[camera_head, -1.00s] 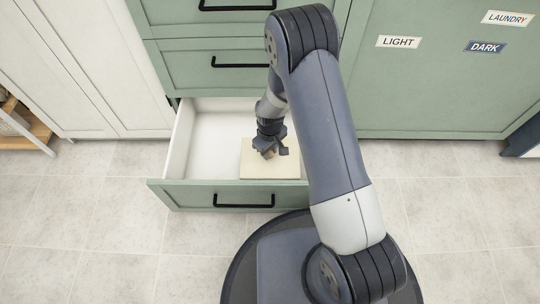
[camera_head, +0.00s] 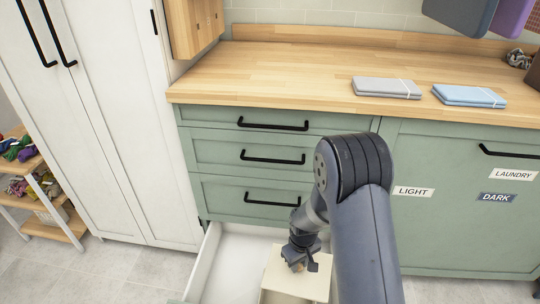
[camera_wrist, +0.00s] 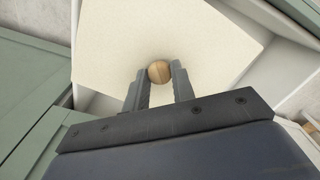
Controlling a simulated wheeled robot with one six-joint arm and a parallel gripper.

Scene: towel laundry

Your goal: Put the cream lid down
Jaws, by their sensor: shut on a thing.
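The cream lid (camera_head: 317,281) is a flat square panel over the open bottom drawer. A round wooden knob (camera_wrist: 159,71) stands at its middle. My gripper (camera_head: 297,264) is above the lid, its two fingers closed around the knob; the wrist view shows both fingertips (camera_wrist: 160,80) touching the knob's sides. A cream edge shows just under the lid at the bottom of the head view; I cannot tell how large the gap between them is.
The open white-sided drawer (camera_head: 235,258) has bare floor at its left. Closed green drawers (camera_head: 245,153) rise behind it. A wooden counter (camera_head: 290,75) above holds a grey folded towel (camera_head: 386,88) and a blue one (camera_head: 468,96). A white cabinet stands left.

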